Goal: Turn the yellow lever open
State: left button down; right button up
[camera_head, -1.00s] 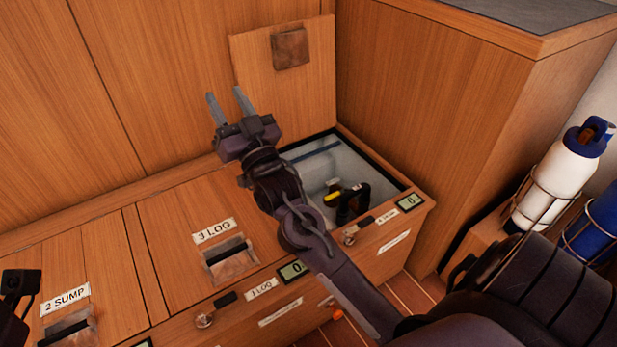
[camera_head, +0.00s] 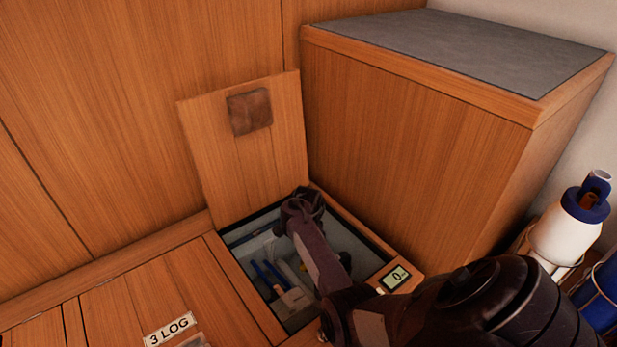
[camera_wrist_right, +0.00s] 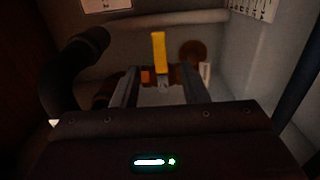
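The yellow lever (camera_wrist_right: 158,53) stands upright in the right wrist view, centred in the gap between the fingers and seemingly just beyond their tips. My right gripper (camera_wrist_right: 160,78) is open, with one finger on each side of the lever's line; I see no clear contact. A dark orange-brown fitting (camera_wrist_right: 178,76) shows near the lever's base. In the head view my right arm reaches into the open locker (camera_head: 236,232), and its gripper cannot be made out clearly. The lever is hidden there. My left gripper is not in view.
The raised wooden lid (camera_head: 235,170) leans at the back of the locker. A wooden cabinet (camera_head: 415,140) stands close on the right. In the wrist view a thick black pipe (camera_wrist_right: 72,70) curves at left.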

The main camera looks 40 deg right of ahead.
notch_tip(320, 180, down, 6)
jog(key=b, duration=0.3)
jog(key=shift+f, duration=0.2)
jog(key=shift+c, duration=0.3)
grip_shut()
